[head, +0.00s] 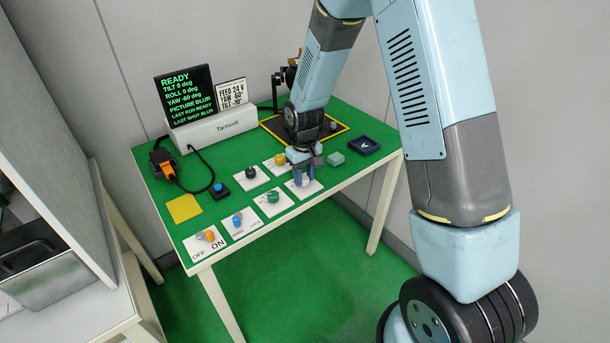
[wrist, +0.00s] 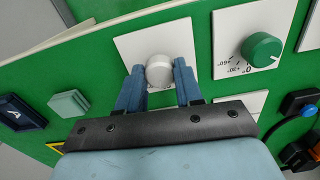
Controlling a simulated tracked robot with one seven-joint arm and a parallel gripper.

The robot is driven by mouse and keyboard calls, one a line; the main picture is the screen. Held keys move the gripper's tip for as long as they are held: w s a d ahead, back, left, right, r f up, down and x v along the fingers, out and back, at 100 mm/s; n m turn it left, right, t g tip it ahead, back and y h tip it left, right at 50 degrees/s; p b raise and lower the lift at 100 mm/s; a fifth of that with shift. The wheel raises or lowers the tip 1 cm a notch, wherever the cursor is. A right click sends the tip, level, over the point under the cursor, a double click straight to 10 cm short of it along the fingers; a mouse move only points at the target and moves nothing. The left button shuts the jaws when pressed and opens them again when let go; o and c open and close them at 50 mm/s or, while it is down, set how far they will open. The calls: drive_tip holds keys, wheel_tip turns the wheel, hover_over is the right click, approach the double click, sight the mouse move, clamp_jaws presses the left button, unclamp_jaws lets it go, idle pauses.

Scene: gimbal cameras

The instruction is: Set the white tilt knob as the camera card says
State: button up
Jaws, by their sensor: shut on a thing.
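The white tilt knob (wrist: 159,69) sits on a white square plate (wrist: 133,47) on the green table. My gripper (wrist: 158,82) has its blue fingers on either side of the knob and is shut on it. In the head view my gripper (head: 303,179) points down over the plate at the table's front right, and hides most of the knob. The camera card (head: 232,94) reads FEED 24 V, YAW -60°, TILT -10°. The black display (head: 185,95) reads READY, TILT 0 deg, ROLL 0 deg, YAW -60 deg, PICTURE BLUR. The knob's pointer is not clear.
A green knob (head: 272,195) stands on the plate left of my gripper, with a blue knob (head: 237,219) and an orange OFF/ON switch (head: 207,236) farther left. Yellow (head: 279,160) and black (head: 250,172) knobs stand behind. A green block (head: 336,159) and a dark tray (head: 364,145) are to the right.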

sight(304, 177)
drive_tip(key=shift+w+d+m, duration=0.1)
drive_tip(key=shift+w+m, duration=0.05)
drive_tip(key=shift+m, duration=1.15)
drive_tip(key=o, duration=1)
drive_tip(key=shift+o, duration=0.2)
wheel_tip(304, 177, up, 14)
drive_tip(key=shift+f, duration=0.15)
